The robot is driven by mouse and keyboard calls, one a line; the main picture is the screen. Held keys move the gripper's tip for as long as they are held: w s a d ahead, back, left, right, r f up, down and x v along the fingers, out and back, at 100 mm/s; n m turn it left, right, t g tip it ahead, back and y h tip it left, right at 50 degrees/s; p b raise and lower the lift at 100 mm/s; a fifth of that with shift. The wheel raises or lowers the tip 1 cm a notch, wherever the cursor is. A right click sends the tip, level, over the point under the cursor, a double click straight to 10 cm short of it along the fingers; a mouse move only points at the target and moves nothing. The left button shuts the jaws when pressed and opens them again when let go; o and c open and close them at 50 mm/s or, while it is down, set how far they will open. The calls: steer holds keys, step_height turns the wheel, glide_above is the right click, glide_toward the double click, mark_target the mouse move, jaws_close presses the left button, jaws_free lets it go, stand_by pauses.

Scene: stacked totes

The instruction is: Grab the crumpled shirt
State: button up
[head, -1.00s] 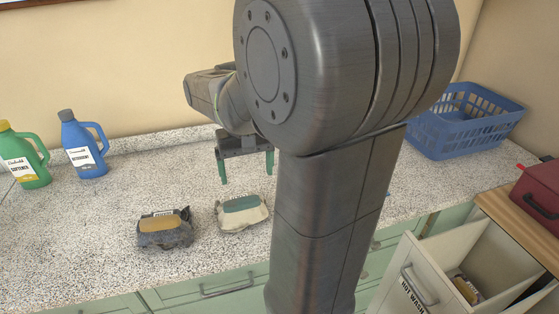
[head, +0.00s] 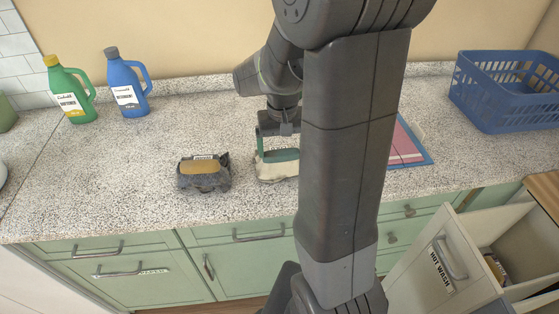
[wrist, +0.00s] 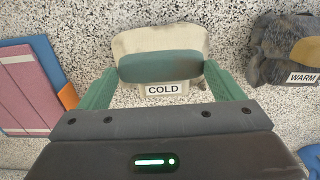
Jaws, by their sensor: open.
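A cream crumpled cloth bundle (head: 270,171) with a teal patch on top lies on the counter. It also shows in the wrist view (wrist: 150,41), with a "COLD" label at its near side. My gripper (wrist: 160,70) is open, with one teal finger at each side of this bundle; I cannot tell whether they touch it. In the head view my gripper (head: 280,148) is low over the bundle, its right side hidden by my arm. A dark grey crumpled bundle (head: 217,182) with a tan patch lies to the left, labelled "WARM" in the wrist view (wrist: 268,66).
Green (head: 72,92) and blue (head: 127,85) bottles stand at the back left. A blue basket (head: 505,98) stands at the right. A pink folded item (head: 402,147) on blue lies right of my arm. An open "HOT WASH" bin (head: 440,262) is at the lower right.

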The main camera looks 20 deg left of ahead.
mark_target(280, 158)
steer(key=shift+f, duration=1.45)
steer(key=shift+a, duration=0.1)
steer(key=c, duration=1.5)
steer(key=shift+r, duration=0.15)
